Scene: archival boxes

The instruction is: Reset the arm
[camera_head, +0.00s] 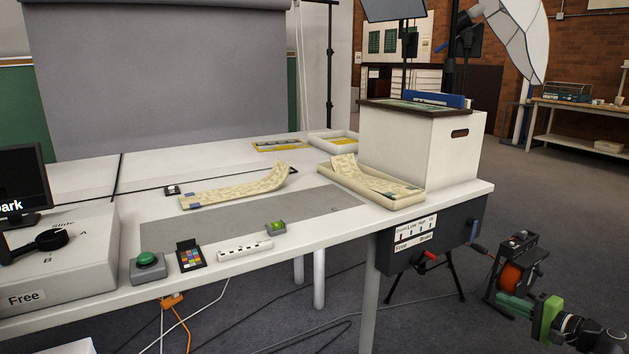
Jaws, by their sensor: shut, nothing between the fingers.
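My gripper (502,300) is at the lower right, at the end of my arm (575,328), which enters from the right edge. Its green fingers point left and are shut, with nothing seen between them. It is in open space, right of the table (466,190) and lower in the picture than the tabletop. In the picture its fingers overlap the lower part of a black reel with an orange drum (513,277). Contact cannot be told.
A white archival box (400,146) stands at the table's right end beside a cream tray (405,199) holding a patterned strip. Another patterned strip (235,188) lies mid-table. A dark control panel (440,245) hangs under the right edge. Cables cross the floor.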

